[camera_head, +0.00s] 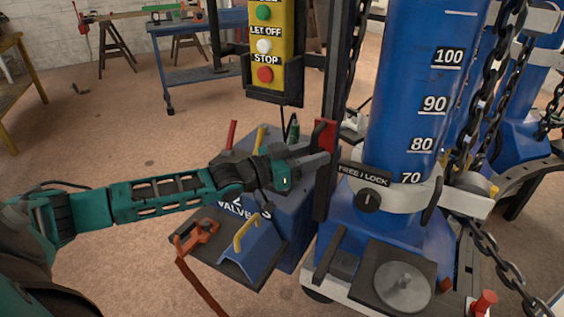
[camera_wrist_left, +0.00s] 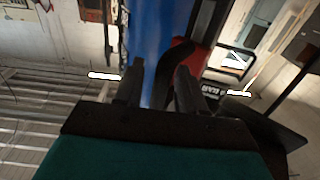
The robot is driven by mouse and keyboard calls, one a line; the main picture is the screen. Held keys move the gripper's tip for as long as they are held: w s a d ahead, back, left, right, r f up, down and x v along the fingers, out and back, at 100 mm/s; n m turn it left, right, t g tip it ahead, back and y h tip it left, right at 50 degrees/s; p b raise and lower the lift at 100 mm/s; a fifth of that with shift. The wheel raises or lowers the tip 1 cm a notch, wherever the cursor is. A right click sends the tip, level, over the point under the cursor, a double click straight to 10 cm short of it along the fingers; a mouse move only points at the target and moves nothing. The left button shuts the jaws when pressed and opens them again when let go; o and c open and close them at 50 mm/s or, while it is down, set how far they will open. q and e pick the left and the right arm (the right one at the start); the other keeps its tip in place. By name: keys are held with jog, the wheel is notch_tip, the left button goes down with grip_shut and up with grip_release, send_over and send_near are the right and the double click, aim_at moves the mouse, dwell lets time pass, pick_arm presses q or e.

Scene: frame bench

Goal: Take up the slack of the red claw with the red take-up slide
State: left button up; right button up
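The red take-up slide (camera_head: 325,136) sits on a dark upright rail beside the blue tower. It also shows in the left wrist view (camera_wrist_left: 183,52), with a black curved handle (camera_wrist_left: 174,76) on it. My left gripper (camera_head: 322,156) reaches in from the left, at the slide's height and close to it. Its two fingers show apart in the left wrist view (camera_wrist_left: 158,88), with the handle's lower end seen between them, nearer the right finger. I cannot tell if they touch it. No red claw can be clearly made out. My right gripper is out of view.
The blue tower (camera_head: 408,110) has a FREE/LOCK dial (camera_head: 367,200) and hanging chains (camera_head: 490,90). A yellow button box (camera_head: 264,45) hangs above the gripper. Below my arm, a blue-grey cabinet (camera_head: 290,225) bears an orange-red tool (camera_head: 200,233) and a yellow handle (camera_head: 246,232).

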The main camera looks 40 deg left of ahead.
pick_arm(q)
jog(key=p+v, duration=0.3)
jog(key=v, duration=0.9)
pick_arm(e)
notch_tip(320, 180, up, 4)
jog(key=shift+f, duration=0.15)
pick_arm(q)
jog(key=shift+s, duration=0.1)
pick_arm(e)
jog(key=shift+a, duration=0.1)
pick_arm(q)
jog(key=s+d+f+n+g+y+p, duration=0.3)
jog(key=s+d+f+g+y+p, duration=0.2)
jog(key=s+d+f+p, duration=0.4)
jog(key=s+d+f+y, duration=0.1)
jog(key=s+d+f, duration=0.2)
jog(key=d, duration=0.3)
jog(key=shift+s+d+y, duration=0.2)
jog(key=shift+s+y, duration=0.1)
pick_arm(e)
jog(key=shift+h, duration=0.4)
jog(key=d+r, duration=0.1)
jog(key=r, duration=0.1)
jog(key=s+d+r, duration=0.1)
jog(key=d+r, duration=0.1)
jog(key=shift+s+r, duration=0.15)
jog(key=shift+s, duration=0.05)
